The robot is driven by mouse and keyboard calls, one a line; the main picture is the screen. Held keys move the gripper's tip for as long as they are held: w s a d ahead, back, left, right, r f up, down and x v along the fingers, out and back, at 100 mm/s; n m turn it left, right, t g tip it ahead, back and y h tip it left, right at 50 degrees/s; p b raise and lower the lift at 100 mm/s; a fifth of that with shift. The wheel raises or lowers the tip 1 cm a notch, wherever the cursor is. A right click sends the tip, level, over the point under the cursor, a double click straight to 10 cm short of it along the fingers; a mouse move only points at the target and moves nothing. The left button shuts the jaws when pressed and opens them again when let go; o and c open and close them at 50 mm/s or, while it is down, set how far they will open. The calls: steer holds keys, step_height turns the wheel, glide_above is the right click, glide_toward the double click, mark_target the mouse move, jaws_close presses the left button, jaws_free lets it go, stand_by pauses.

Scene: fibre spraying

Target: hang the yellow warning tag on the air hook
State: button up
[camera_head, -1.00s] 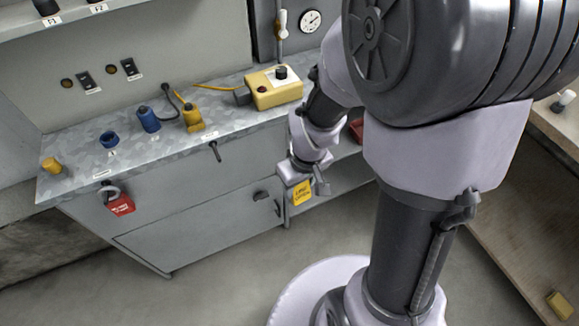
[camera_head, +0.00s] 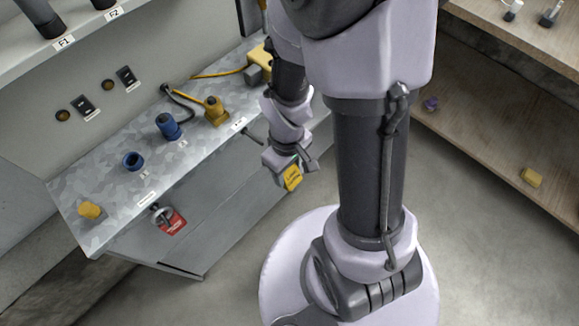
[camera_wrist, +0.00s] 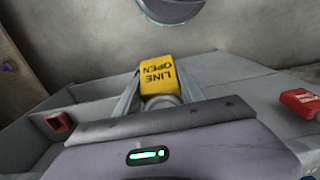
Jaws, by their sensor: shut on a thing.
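My gripper (camera_head: 286,164) is shut on the yellow warning tag (camera_head: 292,178), which hangs in front of the bench's front, to the right of and lower in the picture than a dark hook (camera_head: 252,137). In the wrist view the tag (camera_wrist: 158,75) sits between the two fingers with "LINE OPEN" upside down. The dark hook juts from the bench's front edge below a small white label. A second hook at the left of that edge carries a red tag (camera_head: 173,224). I cannot read either hook's label, so I cannot tell which is the air hook.
A wooden shelf (camera_head: 480,120) stands at the right.

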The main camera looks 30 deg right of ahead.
steer(key=shift+w+a+r+p, duration=0.15)
steer(key=shift+w+p, duration=0.2)
steer(key=shift+p, duration=0.3)
steer(key=w+a+f, duration=0.2)
steer(key=w, duration=0.6)
steer(key=shift+a, duration=0.35)
steer(key=o, duration=1.5)
steer(key=shift+c, duration=0.2)
